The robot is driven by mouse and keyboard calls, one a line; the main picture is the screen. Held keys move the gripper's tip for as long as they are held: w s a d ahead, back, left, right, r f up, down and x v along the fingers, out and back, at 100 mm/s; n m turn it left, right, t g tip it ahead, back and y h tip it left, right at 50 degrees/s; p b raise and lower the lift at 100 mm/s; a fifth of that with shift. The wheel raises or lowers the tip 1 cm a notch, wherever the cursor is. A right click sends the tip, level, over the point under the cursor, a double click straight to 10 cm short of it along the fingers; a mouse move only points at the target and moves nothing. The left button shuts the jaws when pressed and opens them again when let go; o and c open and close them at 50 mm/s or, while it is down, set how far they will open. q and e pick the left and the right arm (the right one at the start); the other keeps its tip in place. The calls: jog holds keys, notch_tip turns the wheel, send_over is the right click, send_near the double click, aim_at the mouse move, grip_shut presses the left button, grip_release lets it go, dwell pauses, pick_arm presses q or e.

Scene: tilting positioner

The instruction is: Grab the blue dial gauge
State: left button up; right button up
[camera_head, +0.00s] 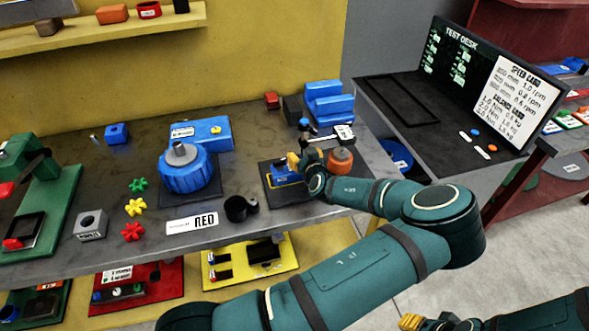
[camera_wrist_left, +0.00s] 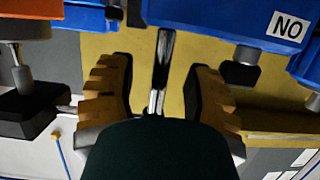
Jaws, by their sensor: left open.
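A small blue round part (camera_head: 304,122) stands on a dark stem near the back of the bench, and a flat blue piece (camera_head: 284,177) lies on a yellow-outlined black pad (camera_head: 290,197). I cannot tell which is the dial gauge. My left gripper (camera_head: 301,162) is low over the pad, beside an orange knob (camera_head: 340,160), and partly hides the flat piece. In the left wrist view the left gripper (camera_wrist_left: 163,80) is open. A dark and metallic stem (camera_wrist_left: 161,72) shows between its fingers; contact is unclear. My right gripper (camera_head: 438,321) is cut off at the bottom edge.
A large blue knobbed part (camera_head: 187,172) and a black ring-shaped clip (camera_head: 240,208) stand left of the gripper. A blue block (camera_head: 328,103) stands behind it. A white-labelled bar (camera_head: 335,134) is close by. In the left wrist view a blue body bears a NO label (camera_wrist_left: 288,26).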

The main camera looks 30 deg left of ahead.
pick_arm(q)
jog(key=shift+w+a+f, duration=0.15)
jog(key=shift+w+a, duration=0.1)
jog(key=shift+a, duration=0.05)
jog(key=shift+o, duration=0.2)
grip_shut()
